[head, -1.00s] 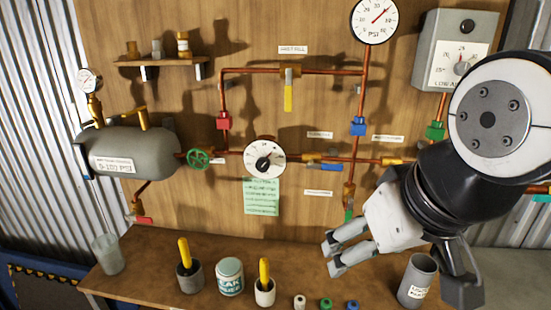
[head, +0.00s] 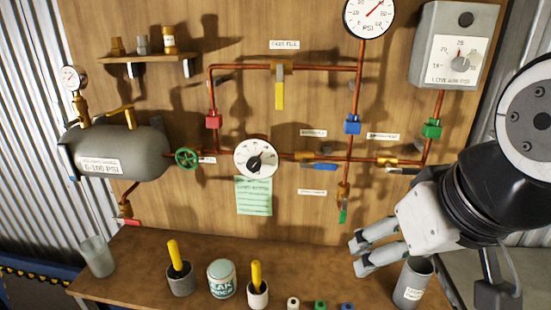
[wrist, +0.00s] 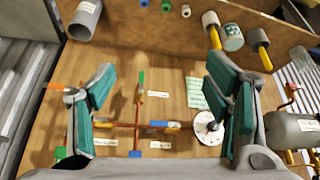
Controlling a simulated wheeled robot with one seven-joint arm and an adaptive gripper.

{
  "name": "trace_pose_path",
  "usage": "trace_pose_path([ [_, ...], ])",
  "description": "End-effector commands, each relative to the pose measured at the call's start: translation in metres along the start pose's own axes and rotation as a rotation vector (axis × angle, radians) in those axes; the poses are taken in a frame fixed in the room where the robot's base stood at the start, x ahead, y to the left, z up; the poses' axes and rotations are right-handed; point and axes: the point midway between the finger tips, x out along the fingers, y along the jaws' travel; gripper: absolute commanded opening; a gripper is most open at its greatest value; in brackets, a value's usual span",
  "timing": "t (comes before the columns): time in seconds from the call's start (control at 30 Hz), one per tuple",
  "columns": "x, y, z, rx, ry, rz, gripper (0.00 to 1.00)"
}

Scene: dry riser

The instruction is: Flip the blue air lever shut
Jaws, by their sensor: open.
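The blue air lever (head: 321,166) sits on a brass valve in the horizontal copper pipe, right of the white dial (head: 255,158). Its handle lies nearly along the pipe, pointing right. In the wrist view the lever (wrist: 160,124) shows small, between my fingers but well beyond them. My gripper (head: 360,256) is open and empty, below and right of the lever and clear of the board. The wrist view shows its two teal-padded fingers (wrist: 165,100) spread wide.
A yellow lever (head: 279,95) hangs above, a green lever (head: 343,214) hangs below right, and a dark lever (head: 402,171) lies right. A grey tank (head: 120,150) with a green wheel (head: 187,158) is at left. Cups and a grey container (head: 413,283) stand on the bench.

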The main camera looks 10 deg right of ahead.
Motion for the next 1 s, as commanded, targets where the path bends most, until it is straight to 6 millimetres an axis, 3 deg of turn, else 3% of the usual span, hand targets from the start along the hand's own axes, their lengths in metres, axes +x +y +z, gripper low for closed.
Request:
trace_pose_path([
  [0.03,0.0,0.0,-0.001,0.0,0.001,0.0,0.55],
  [0.17,0.005,0.0,-0.016,0.004,0.012,0.008,0.26],
  [0.27,0.011,0.001,-0.041,0.012,0.031,0.024,0.03],
  [0.3,0.013,0.001,-0.054,0.018,0.043,0.032,0.0],
  [0.7,0.022,-0.004,-0.184,0.106,0.183,0.113,0.0],
  [0.9,0.019,-0.009,-0.229,0.157,0.251,0.134,0.0],
  [1.0,0.017,-0.011,-0.242,0.177,0.273,0.139,0.0],
])
